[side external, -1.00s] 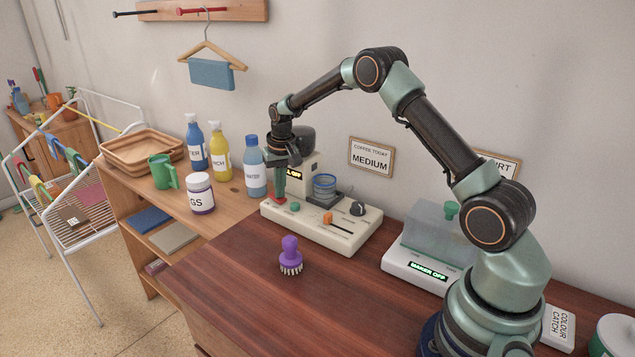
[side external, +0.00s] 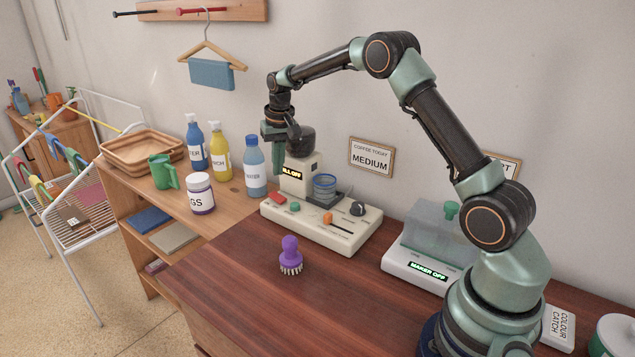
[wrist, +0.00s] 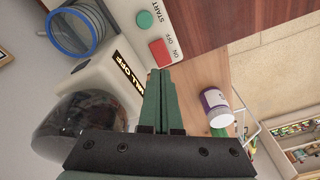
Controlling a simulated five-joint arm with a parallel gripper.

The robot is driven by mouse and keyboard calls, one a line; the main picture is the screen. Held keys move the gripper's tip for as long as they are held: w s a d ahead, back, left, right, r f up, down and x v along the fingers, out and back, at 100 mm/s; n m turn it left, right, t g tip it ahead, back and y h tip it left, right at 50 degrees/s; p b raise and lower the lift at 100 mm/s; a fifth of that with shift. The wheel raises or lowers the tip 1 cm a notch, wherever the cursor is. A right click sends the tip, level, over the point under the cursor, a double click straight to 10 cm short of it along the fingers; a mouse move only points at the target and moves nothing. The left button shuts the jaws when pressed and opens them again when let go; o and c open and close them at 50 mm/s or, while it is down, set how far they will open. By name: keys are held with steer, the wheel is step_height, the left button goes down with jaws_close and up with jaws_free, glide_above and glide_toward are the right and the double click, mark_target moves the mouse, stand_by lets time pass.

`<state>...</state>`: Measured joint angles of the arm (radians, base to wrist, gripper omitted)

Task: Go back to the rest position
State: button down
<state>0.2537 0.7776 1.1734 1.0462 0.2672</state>
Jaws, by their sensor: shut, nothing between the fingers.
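My gripper (side external: 277,168) is shut and empty, raised above the left end of a cream appliance (side external: 345,238). In the wrist view its green fingers (wrist: 159,76) lie together. Below them on the appliance are a red ON/OFF switch (side external: 278,201) and a green START button (side external: 295,207). The gripper is apart from the switch, which also shows in the wrist view (wrist: 164,51). The appliance's display (side external: 291,172) reads "...ILL OFF", its first part hidden. A dark rounded hopper (wrist: 80,125) is close beside the fingers.
A blue-rimmed glass (side external: 324,186) stands in the appliance. Bottles, including a blue one (side external: 255,165), and a labelled jar (side external: 200,194) stand at left. A purple brush (side external: 290,255) is on the dark tabletop. Another machine (side external: 428,262) reads "MAKER OFF". Much of the front tabletop is clear.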

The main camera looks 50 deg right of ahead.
steer(key=shift+r, duration=0.15)
steer(key=s+a+r+n+t, duration=0.25)
steer(key=s+a+r, duration=0.55)
steer(key=s+r, duration=0.4)
steer(key=s+a+n+t, duration=0.1)
steer(key=s+a+n, duration=0.2)
steer(key=s, duration=1)
steer(key=a, duration=0.3)
steer(key=shift+s+f, duration=0.15)
steer(key=shift+s, duration=0.1)
steer(key=shift+n+t, duration=0.25)
